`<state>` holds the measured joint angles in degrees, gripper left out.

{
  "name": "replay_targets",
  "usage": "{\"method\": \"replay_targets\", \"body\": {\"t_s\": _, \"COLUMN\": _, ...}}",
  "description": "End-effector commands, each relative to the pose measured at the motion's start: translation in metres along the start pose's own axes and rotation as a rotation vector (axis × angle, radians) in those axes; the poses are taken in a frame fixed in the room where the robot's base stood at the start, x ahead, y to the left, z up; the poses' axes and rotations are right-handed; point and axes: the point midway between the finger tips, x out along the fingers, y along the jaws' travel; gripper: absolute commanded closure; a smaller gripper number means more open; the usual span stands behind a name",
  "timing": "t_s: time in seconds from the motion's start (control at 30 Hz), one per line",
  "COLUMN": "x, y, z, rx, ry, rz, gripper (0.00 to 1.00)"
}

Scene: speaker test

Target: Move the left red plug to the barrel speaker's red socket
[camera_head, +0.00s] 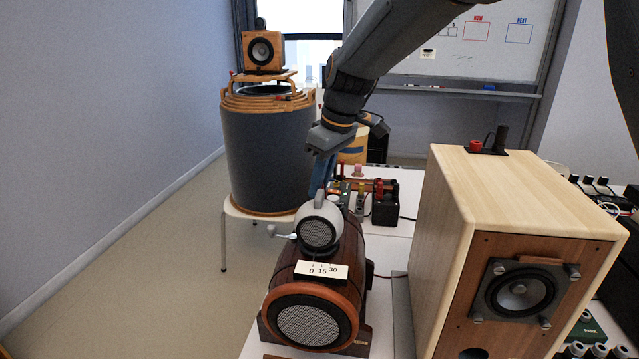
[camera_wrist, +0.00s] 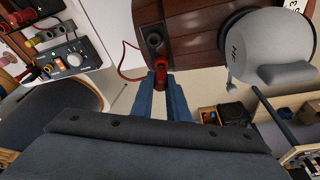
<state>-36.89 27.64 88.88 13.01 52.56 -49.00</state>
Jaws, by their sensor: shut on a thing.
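The barrel speaker (camera_head: 352,252) lies on the white table with a grey ball-shaped unit on top. In the wrist view its wooden body (camera_wrist: 195,38) fills the top middle. Its dark terminal panel (camera_wrist: 153,28) has a black socket (camera_wrist: 154,41). My gripper (camera_wrist: 162,82) is shut on a red plug (camera_wrist: 161,78), at the panel's lower end. The red socket cannot be told apart from the plug, and I cannot tell whether the plug is inserted. In the head view my blue fingers (camera_head: 322,178) reach down behind the ball unit, their tips hidden.
A red cable (camera_wrist: 124,60) curves beside the barrel. A box with a dial and terminals (camera_wrist: 65,58) stands to the left in the wrist view. A large wooden speaker (camera_head: 510,200) stands right of the barrel. A grey drum (camera_head: 265,155) stands behind it.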

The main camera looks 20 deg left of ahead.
Motion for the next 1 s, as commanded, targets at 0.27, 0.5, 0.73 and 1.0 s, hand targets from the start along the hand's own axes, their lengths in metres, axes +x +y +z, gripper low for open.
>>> {"method": "replay_targets", "body": {"t_s": 0.27, "x": 0.005, "y": 0.0, "z": 0.001, "rx": 0.0, "ry": 0.0, "rz": 0.0, "gripper": 1.0}}
{"method": "replay_targets", "body": {"t_s": 0.5, "x": 0.009, "y": 0.0, "z": 0.002, "rx": 0.0, "ry": 0.0, "rz": 0.0, "gripper": 1.0}}
{"method": "replay_targets", "body": {"t_s": 0.73, "x": 0.013, "y": 0.0, "z": 0.004, "rx": 0.0, "ry": -0.001, "rz": -0.001, "gripper": 1.0}}
{"method": "replay_targets", "body": {"t_s": 1.0, "x": 0.015, "y": 0.0, "z": 0.004, "rx": 0.0, "ry": -0.001, "rz": -0.001, "gripper": 0.69}}
